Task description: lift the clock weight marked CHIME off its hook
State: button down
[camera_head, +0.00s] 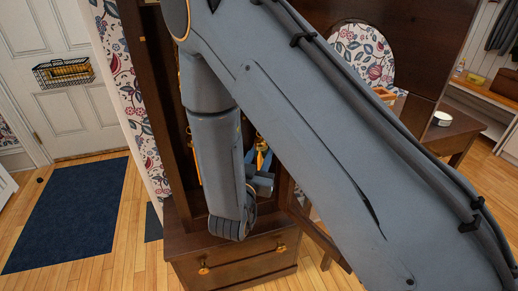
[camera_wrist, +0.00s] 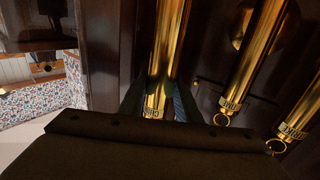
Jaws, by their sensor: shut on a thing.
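In the wrist view, a polished brass clock weight (camera_wrist: 169,45) stands between the dark fingers of my gripper (camera_wrist: 160,102). The fingers are shut on it near its lettered band, which seems to read CHIME but is partly hidden. In the head view, my gripper (camera_head: 262,182) is inside the tall dark clock case (camera_head: 160,100), largely hidden by my arm. Whether the held weight is on its hook cannot be seen.
The case's base (camera_head: 235,268) has brass knobs. An open wooden door or panel (camera_head: 318,230) is right of the gripper. A side table (camera_head: 455,130) bears a small white round thing. A blue mat (camera_head: 70,215) lies on the floor before a white door (camera_head: 50,110).

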jog(key=s+d+p, duration=0.2)
jog(key=s, duration=0.7)
jog(key=shift+d+p, duration=0.3)
jog(key=shift+p, duration=0.1)
jog(key=shift+s+r, duration=0.1)
dwell(0.6)
